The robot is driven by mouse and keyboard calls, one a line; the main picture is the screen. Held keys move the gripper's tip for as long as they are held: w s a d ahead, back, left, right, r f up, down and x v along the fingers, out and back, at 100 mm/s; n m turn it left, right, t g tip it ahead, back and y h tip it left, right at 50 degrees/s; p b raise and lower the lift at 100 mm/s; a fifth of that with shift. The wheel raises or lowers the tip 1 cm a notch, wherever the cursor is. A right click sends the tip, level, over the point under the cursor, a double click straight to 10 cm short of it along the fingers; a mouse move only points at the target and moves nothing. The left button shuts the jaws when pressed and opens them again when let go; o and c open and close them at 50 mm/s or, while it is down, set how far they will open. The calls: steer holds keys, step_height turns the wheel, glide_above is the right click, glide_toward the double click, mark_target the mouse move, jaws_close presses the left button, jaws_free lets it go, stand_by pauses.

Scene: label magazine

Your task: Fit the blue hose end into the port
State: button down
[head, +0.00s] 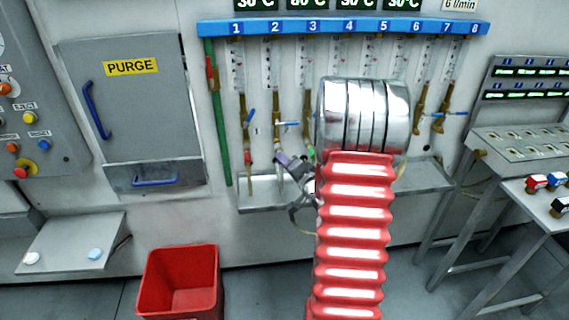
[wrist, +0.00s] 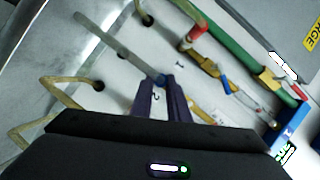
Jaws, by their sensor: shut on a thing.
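My gripper (wrist: 164,88) shows in the wrist view with its two dark purple fingers close together. A grey hose-like strip (wrist: 112,42) runs from there to the upper left. In the head view my gripper (head: 288,163) is in front of the wall panel, left of my arm, and the blue end cannot be made out there. The panel has dark round holes; one (wrist: 98,85) is left of the fingers. Which one is the port I cannot tell.
A blue numbered rail (head: 340,27) tops a row of gauges and brass valves. A green pipe (head: 219,125) stands at its left. A metal trough (head: 262,193) runs below. A red bin (head: 181,282) stands on the floor. Cream hoses (wrist: 62,81) loop near the holes.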

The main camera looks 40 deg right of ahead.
steer(key=shift+w+d, duration=0.4)
steer(key=shift+w, duration=0.2)
steer(key=c, duration=1.6)
jaws_free()
steer(key=v, duration=1.3)
steer(key=shift+s+a, duration=0.1)
steer(key=shift+s, duration=0.2)
